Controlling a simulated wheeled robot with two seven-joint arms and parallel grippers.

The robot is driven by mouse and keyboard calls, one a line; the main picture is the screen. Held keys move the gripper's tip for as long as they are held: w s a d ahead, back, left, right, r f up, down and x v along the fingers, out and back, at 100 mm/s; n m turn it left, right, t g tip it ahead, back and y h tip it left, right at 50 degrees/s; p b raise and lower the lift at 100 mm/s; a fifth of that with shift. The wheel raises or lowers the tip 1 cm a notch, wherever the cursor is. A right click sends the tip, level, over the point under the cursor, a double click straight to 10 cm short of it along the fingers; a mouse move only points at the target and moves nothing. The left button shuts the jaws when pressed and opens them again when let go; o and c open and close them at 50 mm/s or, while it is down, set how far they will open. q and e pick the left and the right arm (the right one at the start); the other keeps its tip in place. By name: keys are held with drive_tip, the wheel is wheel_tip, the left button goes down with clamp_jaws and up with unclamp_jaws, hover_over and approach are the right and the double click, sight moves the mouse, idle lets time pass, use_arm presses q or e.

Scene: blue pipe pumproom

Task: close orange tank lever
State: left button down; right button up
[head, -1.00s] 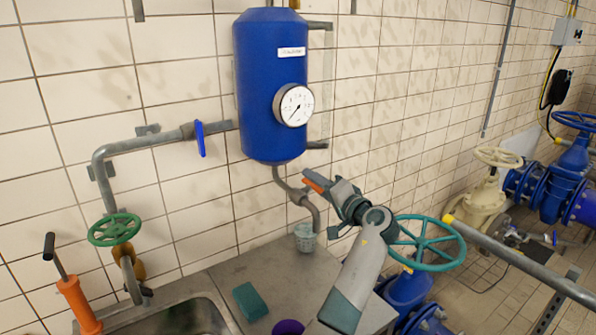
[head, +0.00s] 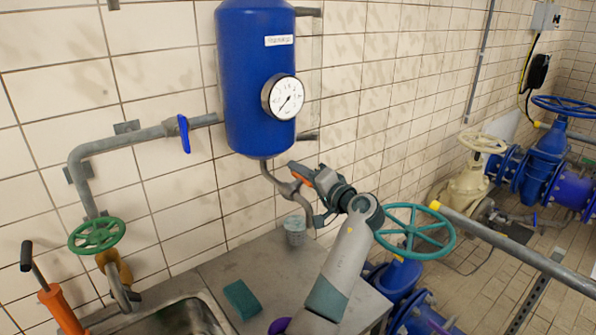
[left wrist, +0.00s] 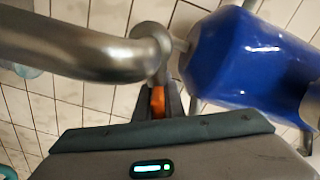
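The blue tank (head: 255,80) with its round gauge hangs on the tiled wall. Under it a grey pipe bends down, and an orange lever (head: 301,176) sits at that bend, slanting down to the right. My left gripper (head: 317,182) is at the lever, whose upper-left part sticks out past the fingers. In the left wrist view, the orange lever (left wrist: 157,101) lies between the two dark fingers and fills the narrow gap, so they look shut on it. The lever's far part is hidden by the gripper. My right gripper is not in view.
A blue-handled valve (head: 184,133) is on the pipe left of the tank. Below are a green handwheel (head: 97,235), a sink (head: 180,318), a green sponge (head: 241,299) and a cup (head: 295,229). A teal handwheel (head: 415,210) stands close right of my arm.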

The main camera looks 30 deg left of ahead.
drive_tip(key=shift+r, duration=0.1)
use_arm(q)
drive_tip(key=shift+h+p, duration=0.5)
drive_tip(key=shift+p, duration=0.3)
drive_tip(key=h+p, duration=0.1)
drive_tip(key=p, duration=0.1)
drive_tip(key=m+h+p, duration=0.1)
drive_tip(key=h+p, duration=0.1)
drive_tip(key=p, duration=0.1)
drive_tip(key=m+h+p, duration=0.1)
drive_tip(key=p, duration=0.1)
drive_tip(key=shift+w+d+f+t+h+p, duration=0.2)
drive_tip(key=shift+d+f+t+h+p, duration=0.1)
drive_tip(key=shift+f+t+h, duration=0.1)
drive_tip(key=shift+d+f+m+h+p, duration=0.1)
drive_tip(key=shift+f+m+h+p, duration=0.2)
drive_tip(key=shift+f+h+p, duration=0.45)
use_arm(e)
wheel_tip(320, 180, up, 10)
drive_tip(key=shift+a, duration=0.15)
use_arm(q)
drive_tip(key=shift+r, duration=0.25)
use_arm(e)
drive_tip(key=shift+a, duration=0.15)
